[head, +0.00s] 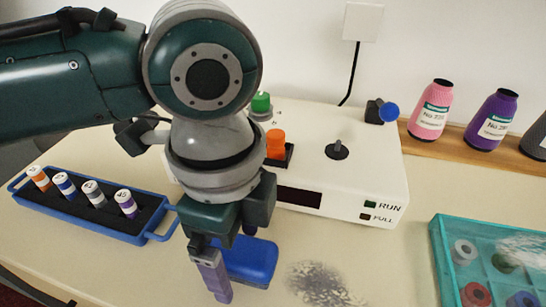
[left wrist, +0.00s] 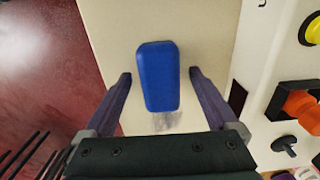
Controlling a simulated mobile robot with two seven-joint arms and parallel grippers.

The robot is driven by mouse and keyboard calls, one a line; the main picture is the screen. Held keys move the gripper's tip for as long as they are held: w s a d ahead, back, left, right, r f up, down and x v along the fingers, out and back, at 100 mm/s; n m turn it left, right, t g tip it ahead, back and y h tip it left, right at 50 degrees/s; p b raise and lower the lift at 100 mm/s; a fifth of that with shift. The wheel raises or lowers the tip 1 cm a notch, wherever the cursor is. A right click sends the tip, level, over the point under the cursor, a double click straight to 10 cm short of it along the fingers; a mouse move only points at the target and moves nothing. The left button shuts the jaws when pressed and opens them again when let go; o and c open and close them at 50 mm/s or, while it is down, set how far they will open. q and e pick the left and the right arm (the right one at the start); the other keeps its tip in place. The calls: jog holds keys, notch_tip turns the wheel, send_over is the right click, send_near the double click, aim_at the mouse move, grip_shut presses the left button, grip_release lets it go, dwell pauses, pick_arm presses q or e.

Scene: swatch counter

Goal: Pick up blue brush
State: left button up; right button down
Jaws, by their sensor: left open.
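The blue brush (head: 252,258) lies on the counter in front of the white machine, partly hidden by my left gripper in the head view. My left gripper (head: 222,294) is above and in front of it, pointing down. In the left wrist view the blue brush (left wrist: 158,76) shows as a rounded blue block between the two spread purple fingers of my left gripper (left wrist: 160,76). There is a gap on both sides, and neither finger appears to touch it. The gripper is open and empty. My right gripper is not in view.
A white machine (head: 375,165) with knobs stands behind the brush. A blue-rimmed tray (head: 153,237) with several small spools is at left. A teal box (head: 440,262) is at right. A grey powdery patch (head: 318,284) lies right of the brush. Thread cones (head: 431,110) stand on a wooden shelf.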

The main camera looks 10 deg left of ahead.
aim_at(236, 249)
pick_arm(q)
jog(key=shift+f, duration=0.2)
dwell(0.6)
jog(key=c, duration=1.5)
jog(key=shift+o, duration=0.2)
jog(key=shift+r, duration=0.15)
notch_tip(236, 249, up, 20)
jog(key=p, duration=0.4)
jog(key=shift+r, duration=0.15)
